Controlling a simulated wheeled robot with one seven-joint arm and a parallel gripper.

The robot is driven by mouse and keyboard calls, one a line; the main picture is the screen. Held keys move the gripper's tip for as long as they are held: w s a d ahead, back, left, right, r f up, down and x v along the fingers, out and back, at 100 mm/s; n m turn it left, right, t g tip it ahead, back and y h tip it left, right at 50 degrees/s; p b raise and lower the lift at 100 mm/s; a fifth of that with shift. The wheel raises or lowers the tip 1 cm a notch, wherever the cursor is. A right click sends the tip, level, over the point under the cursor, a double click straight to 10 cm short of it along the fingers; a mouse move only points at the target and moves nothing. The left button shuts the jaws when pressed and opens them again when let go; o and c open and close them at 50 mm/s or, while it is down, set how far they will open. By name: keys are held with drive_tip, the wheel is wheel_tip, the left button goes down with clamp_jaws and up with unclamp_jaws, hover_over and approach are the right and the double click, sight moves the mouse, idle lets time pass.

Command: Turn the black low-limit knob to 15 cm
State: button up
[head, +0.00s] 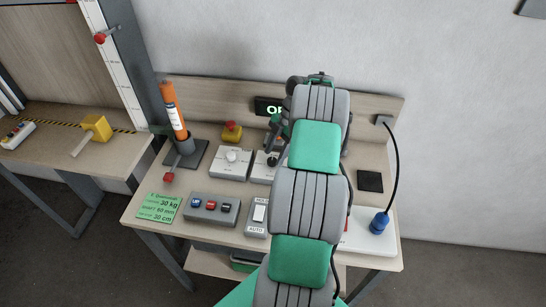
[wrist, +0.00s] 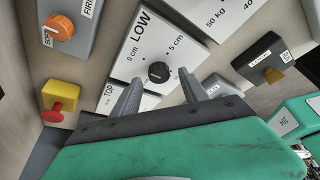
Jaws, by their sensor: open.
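The black low-limit knob (wrist: 159,72) sits on a pale plate (wrist: 135,55) marked LOW in the wrist view, with "0 cm" and "5 cm" printed by it. Its other scale marks and its exact pointer direction are not readable. My gripper (wrist: 161,78) is open, one finger to either side of the knob in the picture, with gaps showing on both sides. I cannot tell the depth between fingertips and knob. In the head view the knob (head: 271,161) shows small and dark beside my arm, which hides much of the plate.
A red-and-yellow stop button (head: 232,131) stands behind the plates. A neighbouring plate with a white knob (head: 232,156) lies left of the black knob. A three-button box (head: 210,206), a rocker switch box (head: 258,214) and an orange tube (head: 174,110) are also on the bench.

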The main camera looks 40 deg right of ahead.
drive_tip(key=shift+x, duration=0.95)
drive_tip(key=shift+c, duration=0.2)
